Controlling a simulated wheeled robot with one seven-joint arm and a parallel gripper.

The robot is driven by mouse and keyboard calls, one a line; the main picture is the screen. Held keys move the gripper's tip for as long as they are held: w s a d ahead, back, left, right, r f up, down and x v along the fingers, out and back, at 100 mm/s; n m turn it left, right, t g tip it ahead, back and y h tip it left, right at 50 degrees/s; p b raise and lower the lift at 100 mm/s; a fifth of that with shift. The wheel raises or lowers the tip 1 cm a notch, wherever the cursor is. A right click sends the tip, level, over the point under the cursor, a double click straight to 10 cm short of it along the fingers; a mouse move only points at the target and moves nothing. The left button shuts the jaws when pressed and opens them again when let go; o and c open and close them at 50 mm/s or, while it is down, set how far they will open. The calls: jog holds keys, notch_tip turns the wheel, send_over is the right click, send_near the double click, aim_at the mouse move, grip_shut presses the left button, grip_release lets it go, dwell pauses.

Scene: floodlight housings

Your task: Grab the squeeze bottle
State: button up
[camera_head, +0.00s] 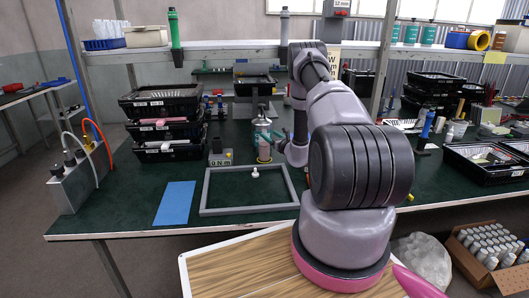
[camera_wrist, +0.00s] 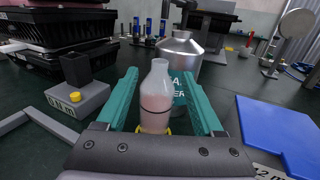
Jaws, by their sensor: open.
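The squeeze bottle (camera_wrist: 156,98) is pale pink and translucent with a narrow tip. It stands upright between the two teal fingers of my gripper (camera_wrist: 159,74) in the wrist view. The fingers are open, one on each side, with a visible gap near their tips. The bottle's base is partly hidden by the gripper body. In the head view the bottle (camera_head: 264,151) stands on the green bench behind the grey frame, with my gripper (camera_head: 264,136) close around it.
A metal bottle with a teal label (camera_wrist: 181,60) stands just behind the squeeze bottle. A grey torque box (camera_wrist: 78,97) is to the left, and a blue board (camera_wrist: 280,135) to the right. Stacked black trays (camera_head: 165,105) and a grey frame (camera_head: 250,208) also occupy the bench.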

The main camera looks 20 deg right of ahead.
aim_at(266, 133)
jog(key=shift+w+a+f, duration=0.1)
jog(key=shift+w+a, duration=0.1)
jog(key=shift+w, duration=1.3)
jog(key=shift+w+a+f, duration=0.1)
jog(key=shift+w+a, duration=0.05)
jog(key=shift+w, duration=1.35)
grip_shut()
jog(key=shift+s+f, duration=0.1)
